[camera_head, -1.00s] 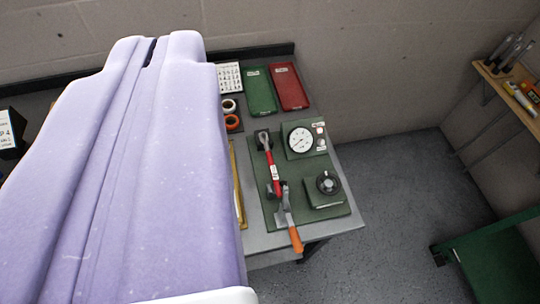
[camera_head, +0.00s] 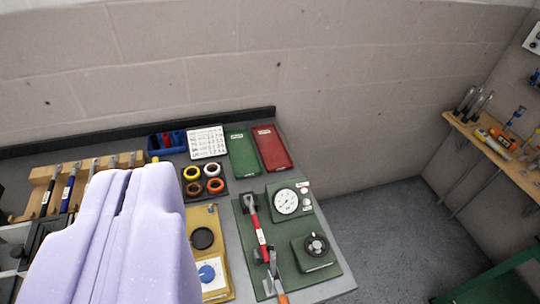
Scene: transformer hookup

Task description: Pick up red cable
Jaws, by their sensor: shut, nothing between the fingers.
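My gripper (camera_head: 128,178) is the large lavender shape at the lower left. It is shut and empty, above the bench and apart from the things on it. No item is clearly recognisable as a red cable. A blue tray (camera_head: 153,146) at the back of the bench holds small red and dark items too small to make out. A red-handled tool with metal ends (camera_head: 259,232) lies on the green board (camera_head: 283,237), right of my gripper. My gripper and arm hide part of the bench's left side.
Red (camera_head: 271,148) and green (camera_head: 242,152) trays lie at the back, beside a white label card (camera_head: 206,142). Several coloured rings and a yellow board (camera_head: 212,218) stand right of my gripper. A wooden rack (camera_head: 42,175) is at left. Open floor (camera_head: 385,235) lies right.

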